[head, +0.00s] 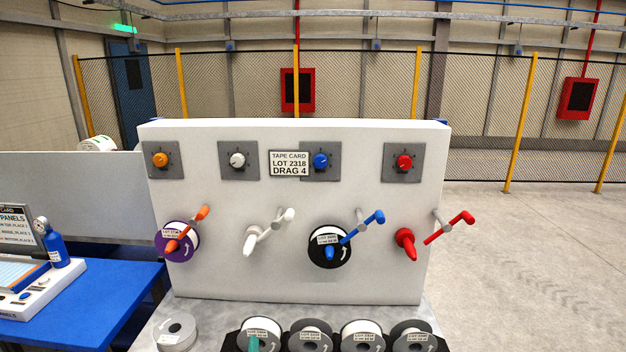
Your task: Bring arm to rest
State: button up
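My gripper and arm do not show in the head view, so I cannot tell the gripper's state or what it is near. A white upright panel (300,280) stands straight ahead. Along it are an orange crank (187,230) at a purple spool (165,250), a white crank (268,232), a blue crank (362,226) at a black-rimmed spool (345,252), and a red crank (448,228) beside a red peg (405,243).
Several grey-faced spools (363,335) stand on a grey surface (220,315) below the panel; one has a teal peg (253,341). Open floor (540,280) lies right, before a fence (520,120).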

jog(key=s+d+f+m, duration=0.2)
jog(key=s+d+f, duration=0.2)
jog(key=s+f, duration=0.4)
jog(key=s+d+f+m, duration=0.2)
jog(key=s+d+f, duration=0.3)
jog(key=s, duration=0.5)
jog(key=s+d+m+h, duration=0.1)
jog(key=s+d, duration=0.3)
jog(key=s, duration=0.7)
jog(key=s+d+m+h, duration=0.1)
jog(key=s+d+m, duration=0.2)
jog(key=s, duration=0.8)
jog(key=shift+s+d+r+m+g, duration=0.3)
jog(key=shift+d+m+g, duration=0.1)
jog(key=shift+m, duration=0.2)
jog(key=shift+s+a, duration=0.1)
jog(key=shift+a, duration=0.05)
